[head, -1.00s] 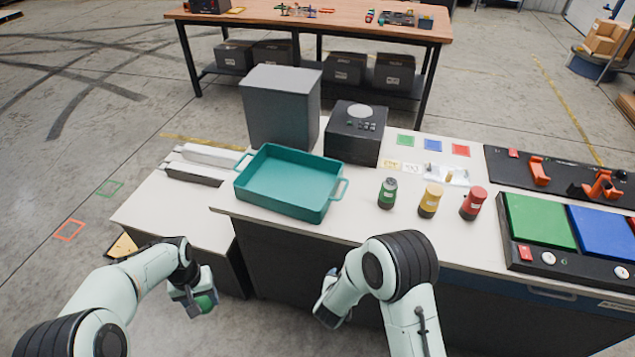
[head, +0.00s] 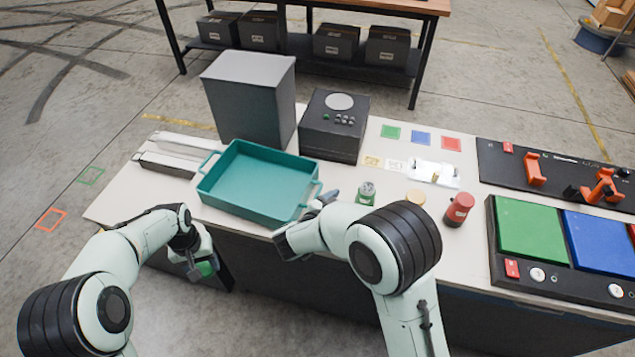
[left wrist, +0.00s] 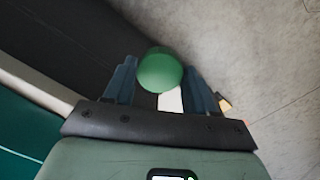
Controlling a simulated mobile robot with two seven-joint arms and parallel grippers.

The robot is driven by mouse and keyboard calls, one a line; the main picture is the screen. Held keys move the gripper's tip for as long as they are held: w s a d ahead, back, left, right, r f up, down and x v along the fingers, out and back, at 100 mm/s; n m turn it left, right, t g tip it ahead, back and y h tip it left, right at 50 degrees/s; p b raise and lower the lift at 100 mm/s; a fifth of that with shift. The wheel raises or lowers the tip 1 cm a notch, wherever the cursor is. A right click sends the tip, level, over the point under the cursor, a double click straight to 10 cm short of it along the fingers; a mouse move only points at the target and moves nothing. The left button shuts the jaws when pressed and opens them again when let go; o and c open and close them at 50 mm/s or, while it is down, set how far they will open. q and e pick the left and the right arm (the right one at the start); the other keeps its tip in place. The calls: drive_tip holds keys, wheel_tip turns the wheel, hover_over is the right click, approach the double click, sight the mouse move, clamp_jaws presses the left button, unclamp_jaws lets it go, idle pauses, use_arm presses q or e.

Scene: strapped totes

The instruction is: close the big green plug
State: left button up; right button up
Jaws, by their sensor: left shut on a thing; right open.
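A round green piece (left wrist: 160,72), which looks like the big green plug, is between the fingers of my left gripper (left wrist: 160,90). In the head view my left gripper (head: 203,266) is shut on this green piece (head: 206,268), low in front of the counter's left part. A green jar (head: 366,191) stands upright on the counter, partly hidden behind my right arm. My right gripper (head: 324,199) is open and empty, just left of the green jar and close to the tray's right end; its fingers are partly hidden by its wrist.
A teal tray (head: 250,205) lies left of the jars. A grey bin (head: 250,105) and a black box (head: 333,130) stand behind. A panel with a green pad (head: 532,230) is at right.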

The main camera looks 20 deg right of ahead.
sight(360, 196)
use_arm(q)
drive_tip(key=shift+w+d, duration=0.1)
use_arm(e)
drive_tip(key=shift+r, duration=0.2)
drive_tip(key=shift+s, duration=0.1)
use_arm(q)
drive_tip(key=shift+r, duration=0.15)
use_arm(e)
drive_tip(key=x, duration=0.7)
drive_tip(key=shift+r, duration=0.1)
use_arm(q)
drive_tip(key=shift+w+r, duration=0.1)
drive_tip(key=shift+r, duration=0.1)
use_arm(e)
drive_tip(key=x, duration=0.5)
drive_tip(key=shift+s+d, duration=0.1)
drive_tip(key=shift+d, duration=0.05)
